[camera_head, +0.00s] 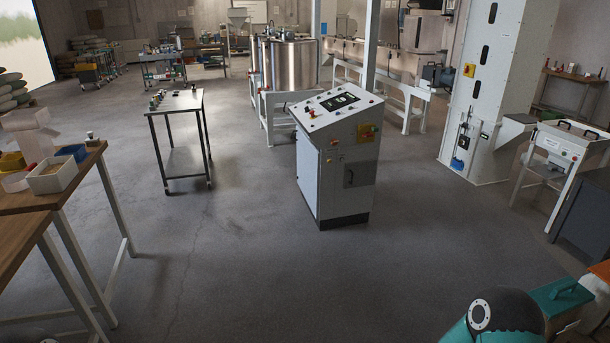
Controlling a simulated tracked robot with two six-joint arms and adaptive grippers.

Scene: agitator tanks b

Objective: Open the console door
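The white control console (333,155) stands on the floor right of centre, some way in front of me. Its slanted top carries a dark screen (340,101) and several buttons. I cannot tell for sure which panel is the door. Neither of my grippers is in view.
A wooden-topped table (72,187) with bins stands at the left. A small metal table (176,102) stands left of the console. Steel tanks (294,66) stand behind it, a white column (497,95) at right. The floor (240,245) before the console is clear.

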